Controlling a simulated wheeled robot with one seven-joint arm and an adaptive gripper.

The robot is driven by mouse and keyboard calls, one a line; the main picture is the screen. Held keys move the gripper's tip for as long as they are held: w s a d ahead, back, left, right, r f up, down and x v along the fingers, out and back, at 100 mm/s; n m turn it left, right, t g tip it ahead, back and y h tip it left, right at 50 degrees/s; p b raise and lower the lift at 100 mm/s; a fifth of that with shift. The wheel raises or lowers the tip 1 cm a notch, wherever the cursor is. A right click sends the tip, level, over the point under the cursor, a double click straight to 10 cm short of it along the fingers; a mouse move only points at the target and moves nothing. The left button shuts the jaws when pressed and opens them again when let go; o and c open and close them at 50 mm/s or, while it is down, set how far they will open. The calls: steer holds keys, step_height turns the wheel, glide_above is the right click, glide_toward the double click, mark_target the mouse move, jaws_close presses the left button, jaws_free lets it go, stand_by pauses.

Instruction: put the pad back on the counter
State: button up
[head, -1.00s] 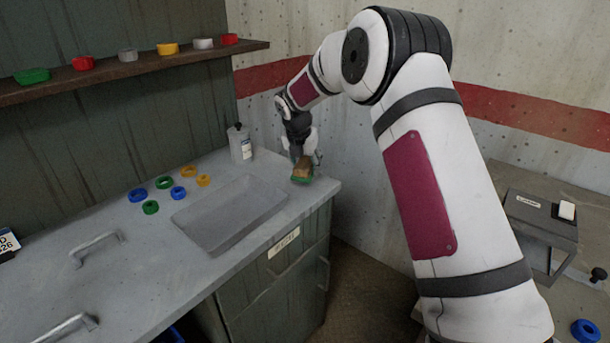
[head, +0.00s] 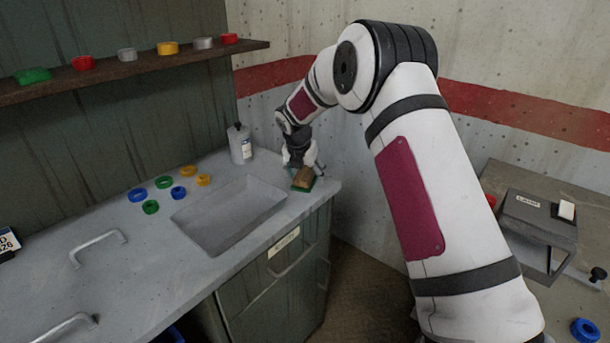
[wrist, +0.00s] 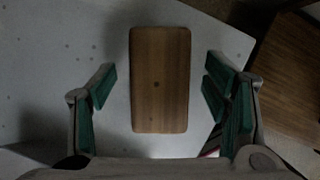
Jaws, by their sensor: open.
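My gripper (head: 301,166) is just over the pad. In the wrist view my gripper (wrist: 158,90) is open, its green-padded fingers spread to either side of the pad with a clear gap on both sides.
A white bottle (head: 240,143) stands behind the sink basin (head: 228,215). Several coloured rings lie left of the basin, and more small items line the shelf (head: 130,70) above. The counter's right edge is close to the pad. A side table (head: 490,180) stands at the right.

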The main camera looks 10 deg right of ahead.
steer(key=shift+r, duration=0.1)
steer(key=v, duration=1.2)
steer(key=s+d+r+m, duration=0.1)
steer(key=s+r+m, duration=0.35)
steer(key=s, duration=0.35)
steer(key=s+d+r+m, duration=0.1)
steer(key=s+r+m, duration=0.4)
steer(key=s, duration=0.4)
steer(key=s+d+r+m, duration=0.1)
steer(key=s+r+m, duration=0.2)
steer(key=s+m, duration=0.4)
steer(key=s+f+m+y, duration=0.1)
steer(key=s+m, duration=0.5)
steer(key=s, duration=0.6)
steer(key=s+f+m+g+y, duration=0.1)
steer(key=s+f+m, duration=0.2)
steer(key=s+m, duration=0.4)
steer(key=s, duration=0.6)
steer(key=shift+a+f, duration=0.2)
steer(key=shift+a, duration=0.05)
steer(key=shift+s+p, duration=0.1)
steer(key=shift+p, duration=0.2)
step_height(320, 180, up, 6)
steer(key=t+p, duration=0.1)
steer(key=p, duration=0.4)
steer(key=shift+r, duration=0.2)
